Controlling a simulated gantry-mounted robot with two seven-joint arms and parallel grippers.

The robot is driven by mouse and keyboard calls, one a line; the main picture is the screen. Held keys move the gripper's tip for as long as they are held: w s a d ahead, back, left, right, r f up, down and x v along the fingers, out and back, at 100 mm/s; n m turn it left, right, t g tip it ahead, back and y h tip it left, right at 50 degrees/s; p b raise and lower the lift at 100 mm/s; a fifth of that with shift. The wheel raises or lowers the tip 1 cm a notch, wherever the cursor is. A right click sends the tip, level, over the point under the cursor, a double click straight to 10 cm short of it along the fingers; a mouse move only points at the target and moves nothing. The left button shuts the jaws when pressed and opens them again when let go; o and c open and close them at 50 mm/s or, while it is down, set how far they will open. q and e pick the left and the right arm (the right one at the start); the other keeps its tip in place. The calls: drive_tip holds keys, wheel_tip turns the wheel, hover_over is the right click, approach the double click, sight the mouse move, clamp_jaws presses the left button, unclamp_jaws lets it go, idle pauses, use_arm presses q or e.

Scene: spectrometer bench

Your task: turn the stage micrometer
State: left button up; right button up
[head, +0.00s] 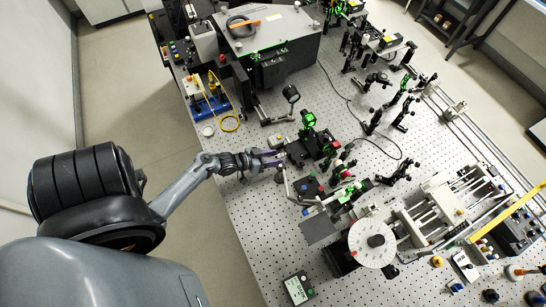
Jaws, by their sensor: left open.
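My left gripper (279,158) reaches in from the left over the near edge of the optical bench, open. Its fingertips are beside a small black stage (313,149) that carries a green-lit mount (308,120). The stage micrometer is too small to pick out for sure; the gripper's tips cover part of the stage's left side. I cannot tell whether the fingers touch anything. My right gripper is not in view.
The perforated bench (245,205) is bare below my arm. A large grey box (265,35) stands behind. A white graduated disc (372,243) and a dark square plate (319,229) are at lower right. Several posts and mounts crowd the right side.

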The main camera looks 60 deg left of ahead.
use_arm(q)
drive_tip(key=v, duration=1)
drive_tip(key=shift+s+a+r+b, duration=0.1)
drive_tip(key=shift+s+r+b, duration=0.05)
drive_tip(key=shift+s+b, duration=0.2)
drive_tip(key=shift+r, duration=0.2)
drive_tip(key=w+d+r+m+g+h+p, duration=0.15)
drive_tip(key=w+d+r+p, duration=0.3)
drive_tip(key=d+r, duration=0.45)
drive_tip(key=w+d+r+m+g+p, duration=0.1)
drive_tip(key=w+d+r+m+p, duration=0.15)
drive_tip(key=w+d+r, duration=0.6)
drive_tip(key=s+d+r+g+y+p, duration=0.1)
drive_tip(key=s+d+r+g+y, duration=0.2)
drive_tip(key=s+d, duration=0.35)
drive_tip(key=s+a+g, duration=0.2)
drive_tip(key=s+g, duration=0.2)
drive_tip(key=s, duration=0.4)
drive_tip(key=shift+a+f+n+y, duration=0.2)
drive_tip(key=shift+f+n+y, duration=0.1)
drive_tip(key=shift+n+y, duration=0.1)
